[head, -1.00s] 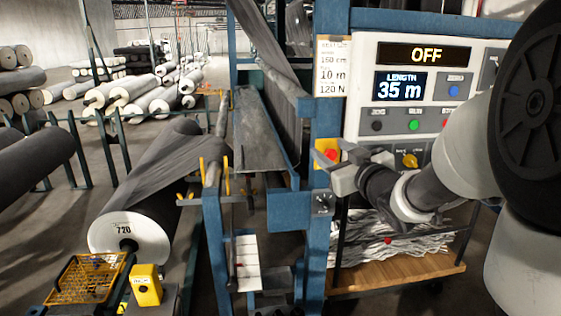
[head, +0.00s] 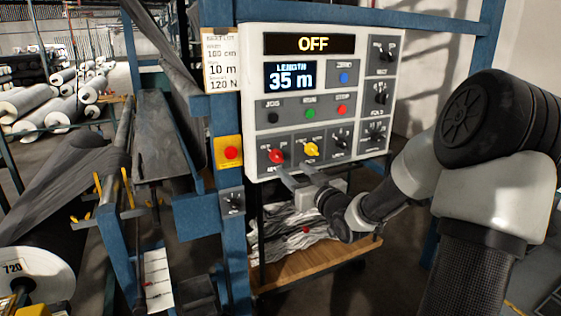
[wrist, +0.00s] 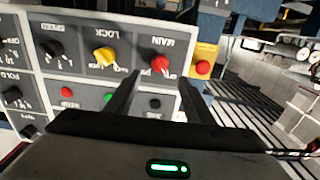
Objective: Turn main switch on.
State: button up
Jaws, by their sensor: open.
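The main switch is a red rotary knob (head: 276,156) at the lower left of the white control panel (head: 372,38). In the wrist view the red knob (wrist: 160,64) sits by the label MAIN, upside down. The panel's display (head: 309,43) reads OFF. My gripper (head: 292,169) is open and empty, just below the red and yellow knobs in the head view. In the wrist view its two fingertips (wrist: 158,78) lie to either side of the red knob's lower part. I cannot tell whether they touch it.
A yellow LOCK knob (head: 311,150) is close beside the red knob. A red button on a yellow box (head: 230,153) is on the other side, on the blue post. JOG, RUN and STOP buttons (head: 310,113) lie above. A wooden shelf (head: 330,263) with crumpled material is below.

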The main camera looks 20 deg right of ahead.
aim_at(280, 159)
jog(key=w, duration=0.9)
jog(key=shift+w+a, duration=0.1)
jog(key=shift+a, duration=0.05)
jog(key=c, duration=1.1)
